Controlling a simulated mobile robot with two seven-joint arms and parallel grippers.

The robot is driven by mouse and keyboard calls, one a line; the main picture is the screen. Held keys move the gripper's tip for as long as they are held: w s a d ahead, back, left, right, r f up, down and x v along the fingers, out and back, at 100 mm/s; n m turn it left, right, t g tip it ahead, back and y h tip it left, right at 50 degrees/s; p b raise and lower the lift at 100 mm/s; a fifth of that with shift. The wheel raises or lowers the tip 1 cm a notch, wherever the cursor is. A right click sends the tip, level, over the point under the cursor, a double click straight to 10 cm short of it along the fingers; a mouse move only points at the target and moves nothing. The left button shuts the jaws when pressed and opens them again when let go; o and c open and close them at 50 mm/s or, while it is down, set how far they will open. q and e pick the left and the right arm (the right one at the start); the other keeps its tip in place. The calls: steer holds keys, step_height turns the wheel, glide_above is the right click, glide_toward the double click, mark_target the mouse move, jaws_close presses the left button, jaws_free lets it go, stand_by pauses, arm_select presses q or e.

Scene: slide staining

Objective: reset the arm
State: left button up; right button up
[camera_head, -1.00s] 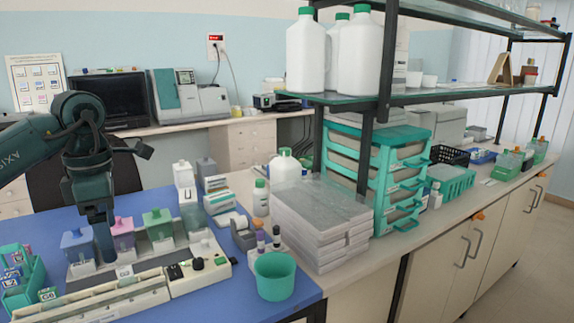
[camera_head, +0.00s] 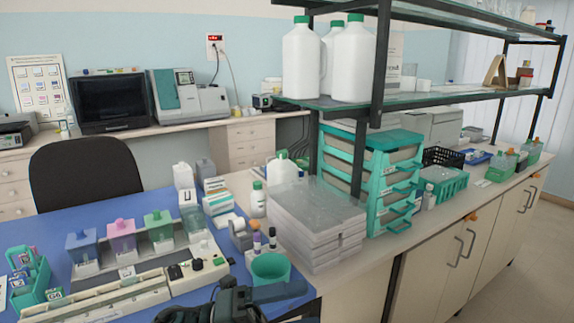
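My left arm no longer comes in from the left. The blue (camera_head: 82,246), pink (camera_head: 121,236) and green (camera_head: 158,225) lidded staining jars stand upright in a row on the blue table.
A teal slide rack (camera_head: 40,280) stands at the left. A long pale instrument (camera_head: 120,292) and a control box (camera_head: 198,268) lie in front of the jars. Stacked grey boxes (camera_head: 315,225) and a shelf with white bottles (camera_head: 300,60) stand right. Blue table (camera_head: 60,218) behind the jars is clear.

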arm_select(q)
steer(key=w+a+f+n+t+y+p, duration=0.1)
steer(key=a+f+n+t+y, duration=0.35)
steer(key=n+t, duration=0.55)
steer(key=w+a+f+n+t+y, duration=0.1)
steer(key=a+f+n+t+y, duration=0.35)
steer(key=n, duration=0.95)
steer(key=s+a+f+n+g+y, duration=0.2)
steer(key=s+a+f+n+y, duration=0.1)
steer(key=s+f, duration=0.4)
steer(key=s+a+f+n+g+y+p, duration=0.1)
steer(key=s+a+f+n+g+y, duration=0.1)
steer(key=s+f+n+y, duration=0.3)
step_height(320, 180, down, 6)
steer(key=s+a+n, duration=0.1)
steer(key=n, duration=0.2)
steer(key=shift+s+a+r+g, duration=0.2)
steer(key=shift+s+g, duration=0.15)
